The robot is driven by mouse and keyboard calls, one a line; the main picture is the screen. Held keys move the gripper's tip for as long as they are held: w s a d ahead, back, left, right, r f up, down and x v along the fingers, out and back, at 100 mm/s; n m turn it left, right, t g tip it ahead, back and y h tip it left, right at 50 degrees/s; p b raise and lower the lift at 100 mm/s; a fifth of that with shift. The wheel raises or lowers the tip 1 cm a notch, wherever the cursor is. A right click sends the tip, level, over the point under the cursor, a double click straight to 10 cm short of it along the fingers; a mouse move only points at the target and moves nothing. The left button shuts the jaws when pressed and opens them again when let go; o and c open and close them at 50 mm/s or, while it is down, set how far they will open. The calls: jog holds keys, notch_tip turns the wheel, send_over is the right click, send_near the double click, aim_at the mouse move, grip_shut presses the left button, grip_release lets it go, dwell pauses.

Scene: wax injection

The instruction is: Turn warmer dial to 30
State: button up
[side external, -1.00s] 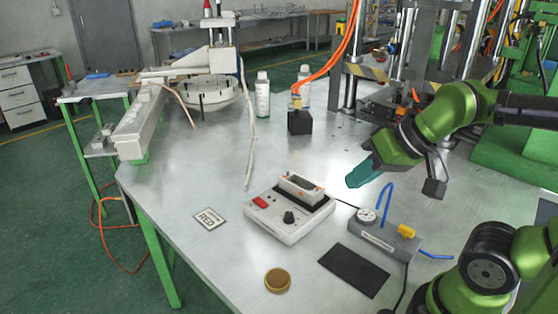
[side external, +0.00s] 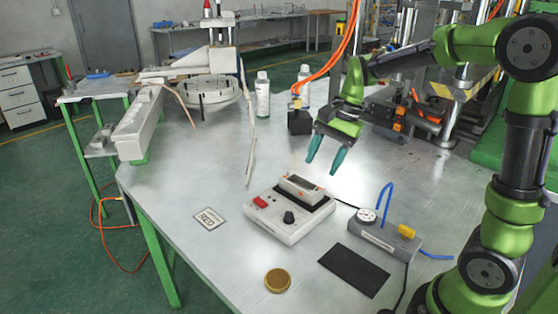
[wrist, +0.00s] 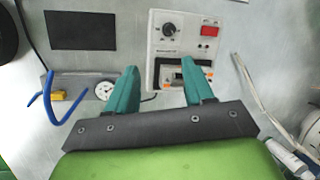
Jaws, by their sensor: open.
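The warmer (side external: 291,222) is a white box on the metal table with a red switch (side external: 260,202) and a black dial (side external: 289,217) on its front panel. A dark tray with a metal-topped piece sits at its back. In the wrist view the dial (wrist: 169,30) and red switch (wrist: 209,30) show beyond the fingertips; the dial marks are too small to read. My gripper (side external: 325,164) has two teal fingers, open and empty, above and behind the warmer, apart from it. In the wrist view my gripper (wrist: 164,72) spans the warmer's back part.
A grey unit with a gauge (side external: 367,215), blue tubes and a yellow part stands right of the warmer. Bottles and a black block (side external: 299,122) stand behind.

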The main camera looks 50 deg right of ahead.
jog(key=w+d+m, duration=0.2)
jog(key=w+m, duration=0.1)
jog(key=m, duration=0.1)
jog(key=m+y, duration=0.1)
jog(key=m, duration=0.1)
send_near(289, 213)
jog(key=shift+g, duration=0.4)
jog(key=x, duration=0.8)
jog(key=shift+w+f, duration=0.25)
jog(key=shift+w, duration=0.05)
grip_shut()
